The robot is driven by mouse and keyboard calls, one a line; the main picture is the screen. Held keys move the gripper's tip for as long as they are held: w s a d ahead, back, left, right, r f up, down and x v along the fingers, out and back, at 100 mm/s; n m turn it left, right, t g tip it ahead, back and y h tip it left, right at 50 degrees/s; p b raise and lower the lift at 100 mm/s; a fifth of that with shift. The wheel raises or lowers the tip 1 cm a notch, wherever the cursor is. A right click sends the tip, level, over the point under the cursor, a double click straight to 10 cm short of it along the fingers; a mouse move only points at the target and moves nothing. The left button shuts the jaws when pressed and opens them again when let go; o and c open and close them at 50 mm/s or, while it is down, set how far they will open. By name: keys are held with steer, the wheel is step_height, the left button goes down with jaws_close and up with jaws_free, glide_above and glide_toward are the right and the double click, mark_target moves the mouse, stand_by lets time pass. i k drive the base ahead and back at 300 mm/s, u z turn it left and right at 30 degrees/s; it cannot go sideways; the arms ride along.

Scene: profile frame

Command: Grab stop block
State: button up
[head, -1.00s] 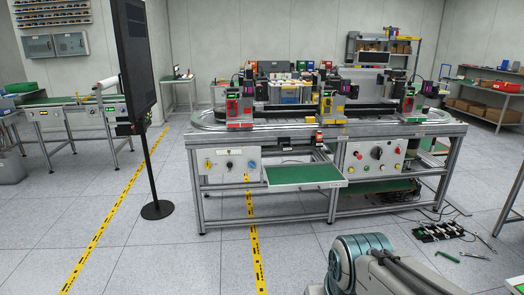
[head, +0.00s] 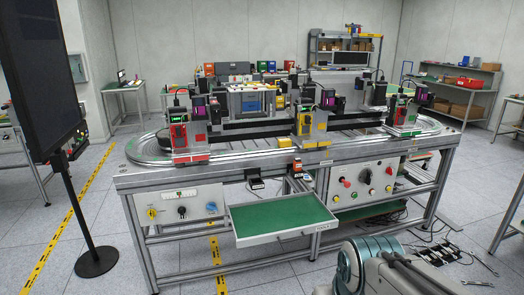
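I cannot tell for certain which part is the stop block. A small yellow block (head: 285,142) sits on the front edge of the conveyor workstation (head: 240,163), left of the middle station. A small orange-red and black device (head: 296,171) is mounted on the front side just below it, and a black device (head: 256,183) is to its left. My arm shows at the bottom right of the head view, with a teal-ringed joint, well in front of the workstation. My gripper's fingertips are not in view.
A green-topped pull-out tray (head: 282,215) juts from the workstation's front. A tall dark screen (head: 45,80) on a stand is at the left. Cables and a black strip of parts (head: 440,255) lie on the floor at right. Open floor lies in front.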

mark_target(282, 142)
steer(key=z, duration=0.1)
steer(key=i, duration=2.7)
steer(key=z, duration=0.2)
